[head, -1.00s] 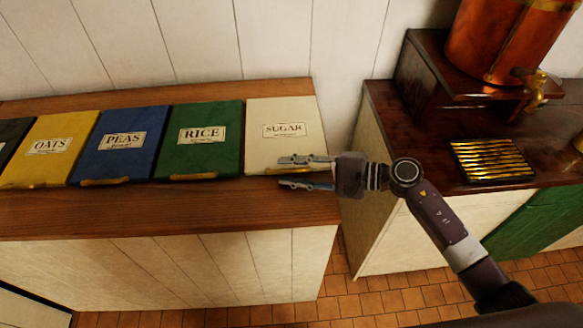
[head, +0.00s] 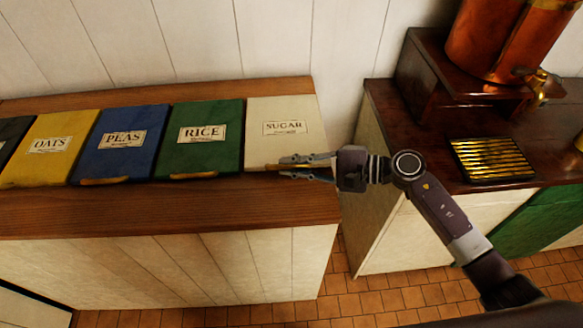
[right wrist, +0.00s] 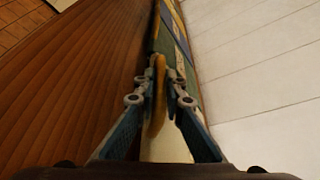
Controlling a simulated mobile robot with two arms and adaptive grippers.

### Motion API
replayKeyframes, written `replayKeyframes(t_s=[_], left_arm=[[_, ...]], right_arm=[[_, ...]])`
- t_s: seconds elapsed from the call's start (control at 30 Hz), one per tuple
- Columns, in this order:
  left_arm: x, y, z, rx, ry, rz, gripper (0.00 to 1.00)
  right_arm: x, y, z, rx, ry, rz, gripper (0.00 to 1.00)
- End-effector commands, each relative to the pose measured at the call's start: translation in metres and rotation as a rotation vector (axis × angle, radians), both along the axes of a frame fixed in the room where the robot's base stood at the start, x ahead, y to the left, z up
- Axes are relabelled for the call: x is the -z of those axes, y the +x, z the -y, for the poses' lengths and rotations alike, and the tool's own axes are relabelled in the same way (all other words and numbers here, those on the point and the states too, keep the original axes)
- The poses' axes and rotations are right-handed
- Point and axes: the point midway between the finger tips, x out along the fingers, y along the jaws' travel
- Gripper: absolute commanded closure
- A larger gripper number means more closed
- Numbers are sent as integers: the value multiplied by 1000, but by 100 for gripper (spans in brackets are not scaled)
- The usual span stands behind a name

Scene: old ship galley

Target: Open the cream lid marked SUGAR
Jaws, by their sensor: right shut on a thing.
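The cream lid (head: 285,122) marked SUGAR lies closed at the right end of the row of lids in the wooden counter in the head view. Its brass handle (head: 273,167) is on the front edge. My right gripper (head: 284,166) comes in from the right and is shut on this handle. In the right wrist view the handle (right wrist: 158,90) sits between the two fingers (right wrist: 160,92). The cream lid shows only as a narrow strip there. My left gripper is not in view.
Green RICE (head: 200,135), blue PEAS (head: 122,138) and yellow OATS (head: 48,148) lids lie to the left, closed. A copper urn (head: 490,45) with a tap and a brass grille (head: 492,160) are on the dark counter (head: 430,165) at right. A gap with tiled floor separates the counters.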

Motion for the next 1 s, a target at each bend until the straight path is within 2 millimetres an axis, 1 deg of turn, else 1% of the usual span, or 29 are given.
replayKeyframes(t_s=[0.03, 0.17, 0.27, 0.5, 0.6, 0.8, 1.0], left_arm=[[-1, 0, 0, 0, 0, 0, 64], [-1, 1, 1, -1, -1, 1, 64], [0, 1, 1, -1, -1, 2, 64], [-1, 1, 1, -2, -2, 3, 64], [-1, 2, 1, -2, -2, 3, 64], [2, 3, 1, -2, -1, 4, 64], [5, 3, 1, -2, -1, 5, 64]], right_arm=[[-10, 2, 0, -2, -1, -9, 100], [-32, 7, 1, -1, -2, -76, 100], [-53, 13, 1, 0, -2, -139, 100], [-103, 34, 0, 1, 2, -309, 100], [-120, 43, 0, 1, 1, -376, 100], [-145, 61, 0, 1, 4, -480, 100], [-159, 72, 0, 0, 4, -543, 100]])
